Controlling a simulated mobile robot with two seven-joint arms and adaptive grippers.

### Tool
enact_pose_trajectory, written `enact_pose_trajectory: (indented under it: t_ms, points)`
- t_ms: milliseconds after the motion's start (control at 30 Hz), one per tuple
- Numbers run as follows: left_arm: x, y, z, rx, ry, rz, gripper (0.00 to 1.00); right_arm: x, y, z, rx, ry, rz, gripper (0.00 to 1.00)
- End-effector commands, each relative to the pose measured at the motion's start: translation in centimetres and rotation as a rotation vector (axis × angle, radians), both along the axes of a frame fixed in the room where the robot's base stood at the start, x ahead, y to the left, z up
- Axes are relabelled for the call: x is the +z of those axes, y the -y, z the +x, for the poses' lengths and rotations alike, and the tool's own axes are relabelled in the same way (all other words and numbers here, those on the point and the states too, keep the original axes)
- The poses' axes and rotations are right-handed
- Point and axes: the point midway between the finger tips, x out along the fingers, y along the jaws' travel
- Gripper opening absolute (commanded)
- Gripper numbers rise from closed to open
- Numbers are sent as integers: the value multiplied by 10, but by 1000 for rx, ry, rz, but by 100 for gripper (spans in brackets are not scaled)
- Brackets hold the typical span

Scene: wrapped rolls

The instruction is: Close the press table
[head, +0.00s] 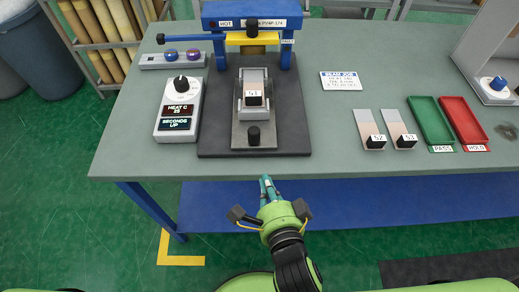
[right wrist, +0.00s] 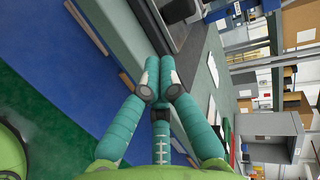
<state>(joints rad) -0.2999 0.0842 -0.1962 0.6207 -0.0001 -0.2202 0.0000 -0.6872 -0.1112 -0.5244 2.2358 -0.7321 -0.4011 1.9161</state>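The blue press (head: 250,40) stands at the back of the bench on a dark base plate (head: 291,120). Its grey press table (head: 240,135) is a sliding plate that extends out in front of the press, with a black knob (head: 254,136) at its near end. A grey block with a black piece labelled S1 (head: 253,95) sits on the table. My right gripper (head: 268,181) is at the bench's front edge, short of the knob and apart from it. Its teal fingers meet at the tips in the right wrist view (right wrist: 158,82), with nothing visible between them. My left gripper is not in view.
A control box (head: 179,108) and a two-button panel (head: 173,59) stand left of the press. Sample strips (head: 369,124), a green tray (head: 430,122) and a red tray (head: 464,119) lie to the right.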

Motion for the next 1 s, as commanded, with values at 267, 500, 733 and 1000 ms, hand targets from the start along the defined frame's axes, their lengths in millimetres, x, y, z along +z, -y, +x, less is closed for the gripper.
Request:
enact_pose_trajectory:
  t_ms: [267, 500, 733, 1000]
  points:
    - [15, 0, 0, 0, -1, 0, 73, -12, -9, 50, 1, 3, -6, 0]
    - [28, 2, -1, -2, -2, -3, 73, -15, -16, 82, 1, 1, -5, 0]
    - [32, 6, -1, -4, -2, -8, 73, -18, -18, 94, 1, -2, -2, 0]
    - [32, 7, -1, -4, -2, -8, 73, -19, -18, 95, 1, -2, -2, 0]
